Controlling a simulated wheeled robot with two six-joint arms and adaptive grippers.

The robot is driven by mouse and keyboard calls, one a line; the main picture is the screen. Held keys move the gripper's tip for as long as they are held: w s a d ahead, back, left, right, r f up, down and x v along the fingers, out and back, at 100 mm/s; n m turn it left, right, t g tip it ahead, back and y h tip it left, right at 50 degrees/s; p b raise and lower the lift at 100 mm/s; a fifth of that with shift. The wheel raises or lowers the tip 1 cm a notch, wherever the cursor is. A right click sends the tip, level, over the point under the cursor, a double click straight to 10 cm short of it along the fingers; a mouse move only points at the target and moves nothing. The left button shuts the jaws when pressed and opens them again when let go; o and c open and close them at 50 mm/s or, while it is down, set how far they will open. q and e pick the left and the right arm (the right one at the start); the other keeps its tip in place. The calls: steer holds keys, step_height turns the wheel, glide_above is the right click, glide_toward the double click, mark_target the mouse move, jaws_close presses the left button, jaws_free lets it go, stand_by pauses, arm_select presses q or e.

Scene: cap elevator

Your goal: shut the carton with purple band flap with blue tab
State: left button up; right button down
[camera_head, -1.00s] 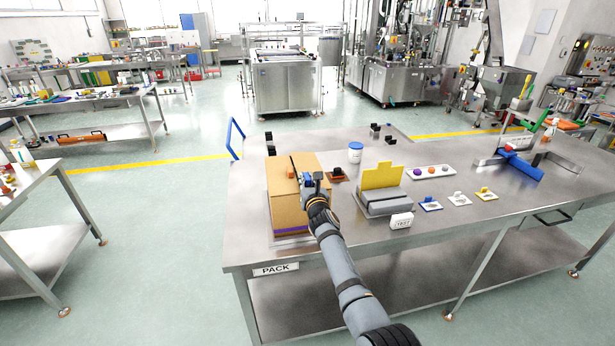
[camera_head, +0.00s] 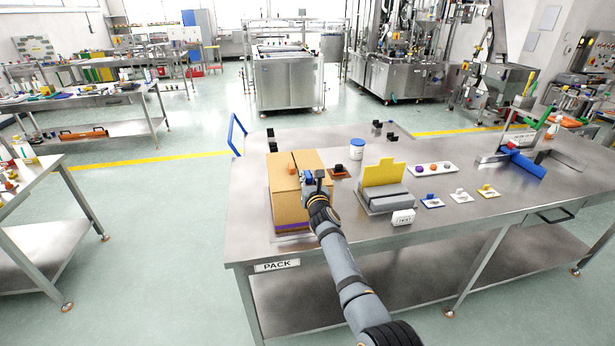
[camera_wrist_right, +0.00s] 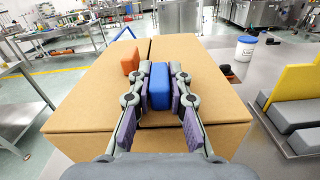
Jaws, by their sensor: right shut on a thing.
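The carton (camera_head: 287,205) stands on the steel table, with a purple band low on its near side. Its top flaps lie flat or nearly flat, with a seam between them. In the right wrist view the carton top (camera_wrist_right: 92,106) fills the middle. My right gripper (camera_head: 308,177) is over the carton's right flap. In the right wrist view my right gripper (camera_wrist_right: 159,88) has its fingers on both sides of the blue tab (camera_wrist_right: 159,86), shut on it. An orange tab (camera_wrist_right: 130,61) stands on the other flap, left of the blue one. My left gripper is not in view.
A white TEST block (camera_head: 403,217) and small coloured tabs on plates (camera_head: 459,196) lie further right.

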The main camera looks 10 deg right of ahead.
steer(key=shift+f, duration=0.15)
steer(key=c, duration=1.3)
jaws_free()
steer(key=shift+d+r, duration=0.1)
steer(key=shift+r, duration=0.2)
steer(key=s, duration=0.7)
steer(key=shift+s+d, duration=0.1)
steer(key=shift+s, duration=0.2)
steer(key=shift+w, duration=0.1)
